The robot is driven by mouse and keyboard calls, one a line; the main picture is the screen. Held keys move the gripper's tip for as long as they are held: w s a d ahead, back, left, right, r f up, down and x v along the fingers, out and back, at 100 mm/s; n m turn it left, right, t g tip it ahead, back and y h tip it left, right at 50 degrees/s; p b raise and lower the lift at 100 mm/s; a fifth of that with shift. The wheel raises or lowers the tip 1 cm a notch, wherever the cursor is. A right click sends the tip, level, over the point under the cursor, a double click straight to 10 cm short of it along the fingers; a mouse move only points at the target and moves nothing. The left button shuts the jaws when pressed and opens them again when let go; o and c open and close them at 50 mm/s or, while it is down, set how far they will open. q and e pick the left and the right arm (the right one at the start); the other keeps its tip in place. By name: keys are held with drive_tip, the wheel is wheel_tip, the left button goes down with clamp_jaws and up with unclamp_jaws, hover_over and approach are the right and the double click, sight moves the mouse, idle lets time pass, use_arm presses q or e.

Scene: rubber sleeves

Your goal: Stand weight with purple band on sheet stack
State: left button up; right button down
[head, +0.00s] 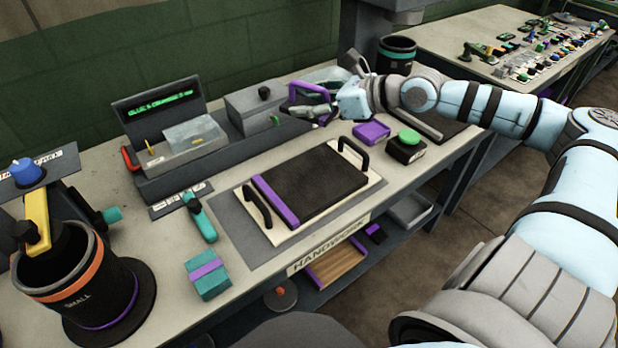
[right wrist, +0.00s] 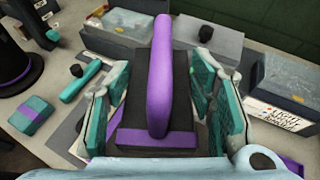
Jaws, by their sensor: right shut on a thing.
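The weight with the purple band shows in the right wrist view as a dark block with a purple band (right wrist: 155,140) and an upright purple handle (right wrist: 160,75). My right gripper (head: 322,108) is shut on it, and its teal-padded fingers flank it in the right wrist view. In the head view, its purple handle (head: 308,88) stands out beside the gripper, above the back of the bench. The sheet stack (head: 315,183) is a flat black slab with a purple stripe, lying on a cream board between two black handles. The weight is apart from it. My left gripper is not in view.
A teal block with purple band (head: 207,275) and a teal tool (head: 201,218) lie left of the stack. A purple block (head: 371,131) and a dark block with green top (head: 406,145) stand right. A grey box (head: 262,105) and display unit (head: 160,135) stand behind.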

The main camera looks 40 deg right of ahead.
drive_tip(key=b, duration=0.4)
hover_over(310, 179)
wheel_tip(310, 179, down, 15)
drive_tip(key=shift+w+d+r, duration=0.1)
drive_tip(key=shift+d+r, duration=0.05)
drive_tip(key=shift+r, duration=0.05)
wheel_tip(310, 179, down, 5)
drive_tip(key=shift+r+b, duration=0.1)
drive_tip(key=shift+b, duration=0.7)
drive_tip(key=shift+s+f+b, duration=0.25)
drive_tip(key=shift+f+b, duration=0.1)
drive_tip(key=shift+f, duration=0.1)
drive_tip(key=c, duration=1)
unclamp_jaws()
drive_tip(key=shift+a, duration=0.2)
drive_tip(key=shift+o, duration=1.4)
drive_tip(key=shift+a, duration=0.2)
